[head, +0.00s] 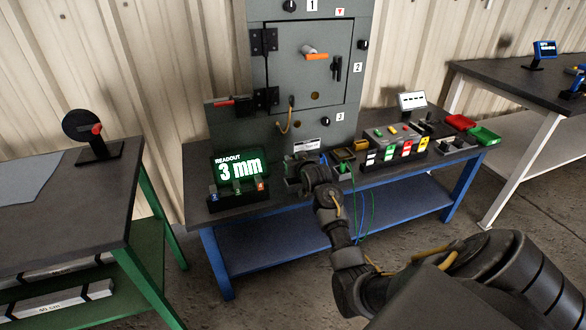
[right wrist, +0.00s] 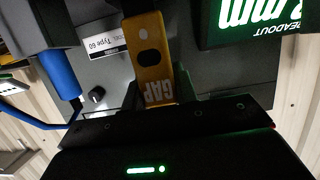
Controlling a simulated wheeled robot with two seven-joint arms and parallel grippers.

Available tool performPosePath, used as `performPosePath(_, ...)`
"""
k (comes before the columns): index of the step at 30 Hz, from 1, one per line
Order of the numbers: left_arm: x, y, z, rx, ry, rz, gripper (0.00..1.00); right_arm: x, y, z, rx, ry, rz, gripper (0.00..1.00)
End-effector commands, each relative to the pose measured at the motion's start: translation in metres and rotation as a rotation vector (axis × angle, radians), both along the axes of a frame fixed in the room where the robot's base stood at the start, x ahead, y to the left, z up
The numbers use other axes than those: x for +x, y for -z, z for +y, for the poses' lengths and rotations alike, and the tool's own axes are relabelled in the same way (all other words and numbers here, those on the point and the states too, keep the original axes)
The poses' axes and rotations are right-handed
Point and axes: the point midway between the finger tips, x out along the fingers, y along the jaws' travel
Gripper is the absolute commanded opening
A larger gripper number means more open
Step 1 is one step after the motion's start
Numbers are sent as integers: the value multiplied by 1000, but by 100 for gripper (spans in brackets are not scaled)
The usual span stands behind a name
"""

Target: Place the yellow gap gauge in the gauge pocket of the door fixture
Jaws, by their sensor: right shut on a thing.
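The yellow gap gauge (right wrist: 151,60), marked GAP and with a dark slot and a hole, shows in the right wrist view, standing out from my right gripper, which is shut on it. In the head view my right gripper (head: 308,167) is low in front of the grey door fixture (head: 232,135), above the blue-framed bench; the gauge is hidden there. The fixture's door (head: 308,75) looks shut. I cannot make out the gauge pocket for certain. My left gripper is not in view.
Green cables hang over the bench's front edge.

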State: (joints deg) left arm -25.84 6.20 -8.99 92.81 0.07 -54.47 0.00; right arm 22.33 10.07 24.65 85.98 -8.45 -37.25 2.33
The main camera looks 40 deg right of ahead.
Motion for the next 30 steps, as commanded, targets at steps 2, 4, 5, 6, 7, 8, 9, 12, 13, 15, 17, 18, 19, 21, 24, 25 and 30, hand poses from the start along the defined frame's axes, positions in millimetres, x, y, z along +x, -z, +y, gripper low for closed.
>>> performPosePath(2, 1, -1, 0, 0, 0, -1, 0, 2, 3, 1, 1, -1, 0, 2)
performPosePath(4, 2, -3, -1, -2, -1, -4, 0, 6, 10, 3, 1, -1, 3, 2)
performPosePath(5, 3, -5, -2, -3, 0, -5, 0, 5, 14, 3, 0, -1, 3, 2)
performPosePath(6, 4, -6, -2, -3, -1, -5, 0, 5, 20, 3, 1, 0, 4, 2)
performPosePath(7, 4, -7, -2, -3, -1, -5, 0, 4, 25, 2, 1, 0, 4, 2)
performPosePath(8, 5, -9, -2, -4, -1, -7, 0, 4, 29, 2, 2, 0, 2, 2)
performPosePath(9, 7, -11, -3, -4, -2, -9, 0, 4, 34, 2, 2, 0, 2, 2)
performPosePath(12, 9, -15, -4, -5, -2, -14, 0, 5, 36, 2, -1, 0, -1, 2)
performPosePath(13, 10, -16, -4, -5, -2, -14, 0, 5, 36, 2, -1, 0, -1, 2)
performPosePath(15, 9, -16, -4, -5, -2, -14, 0, 4, 36, 2, -1, 0, -1, 2)
performPosePath(17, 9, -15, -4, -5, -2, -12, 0, 4, 36, 2, -1, 0, -1, 2)
performPosePath(18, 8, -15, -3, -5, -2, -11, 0, 4, 36, 2, -1, 0, 0, 2)
performPosePath(19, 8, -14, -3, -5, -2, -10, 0, 4, 37, 2, -1, 0, 0, 2)
performPosePath(21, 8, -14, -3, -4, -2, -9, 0, 4, 38, 2, -1, 0, 1, 35)
performPosePath(24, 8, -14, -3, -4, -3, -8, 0, 4, 38, 2, -1, 0, 1, 48)
performPosePath(25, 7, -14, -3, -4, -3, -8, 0, 4, 38, 2, -1, 0, 1, 51)
performPosePath(30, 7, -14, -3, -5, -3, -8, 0, 4, 38, 2, -1, 0, 1, 51)
